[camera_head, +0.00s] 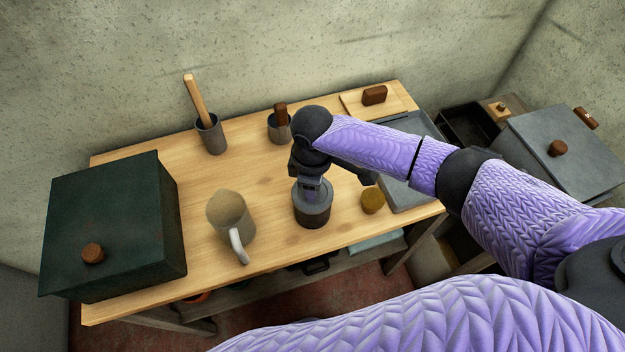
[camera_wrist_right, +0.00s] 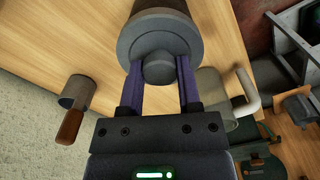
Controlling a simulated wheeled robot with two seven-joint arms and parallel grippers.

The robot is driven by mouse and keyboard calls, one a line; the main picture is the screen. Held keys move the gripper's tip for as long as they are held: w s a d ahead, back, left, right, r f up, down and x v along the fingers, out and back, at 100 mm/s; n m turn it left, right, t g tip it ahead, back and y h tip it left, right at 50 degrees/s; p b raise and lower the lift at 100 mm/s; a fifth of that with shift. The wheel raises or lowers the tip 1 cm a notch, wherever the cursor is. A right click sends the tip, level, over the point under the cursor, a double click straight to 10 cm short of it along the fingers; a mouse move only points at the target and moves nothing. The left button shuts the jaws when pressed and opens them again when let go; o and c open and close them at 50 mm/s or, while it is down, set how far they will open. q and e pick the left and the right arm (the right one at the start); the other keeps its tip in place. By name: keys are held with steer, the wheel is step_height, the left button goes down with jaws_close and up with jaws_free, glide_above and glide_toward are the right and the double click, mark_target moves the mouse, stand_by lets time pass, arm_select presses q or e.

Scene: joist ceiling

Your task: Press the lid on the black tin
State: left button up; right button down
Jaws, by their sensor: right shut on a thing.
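The black tin (camera_head: 313,216) stands upright near the front of the wooden table, and part of its dark body shows in the wrist view (camera_wrist_right: 152,8). A round grey lid (camera_wrist_right: 137,46) with a knob (camera_wrist_right: 159,69) is at the tin's mouth, lined up with it. My right gripper (camera_head: 311,184) is above the tin, its two fingers on either side of the knob and shut on it, as the wrist view also shows (camera_wrist_right: 160,88). I cannot tell whether the lid is fully seated or slightly raised. My left gripper is out of view.
A mug (camera_head: 229,222) stands left of the tin and a yellow-brown round thing (camera_head: 372,201) close to its right. A large dark green box (camera_head: 110,232) fills the table's left end. Two cups (camera_head: 211,137) with wooden handles stand behind. A grey tray (camera_head: 415,190) is at right.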

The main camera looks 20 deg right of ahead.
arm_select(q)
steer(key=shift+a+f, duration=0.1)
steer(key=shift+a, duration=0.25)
arm_select(e)
steer(key=shift+f, duration=0.2)
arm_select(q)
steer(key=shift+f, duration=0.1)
arm_select(e)
steer(key=shift+f, duration=0.1)
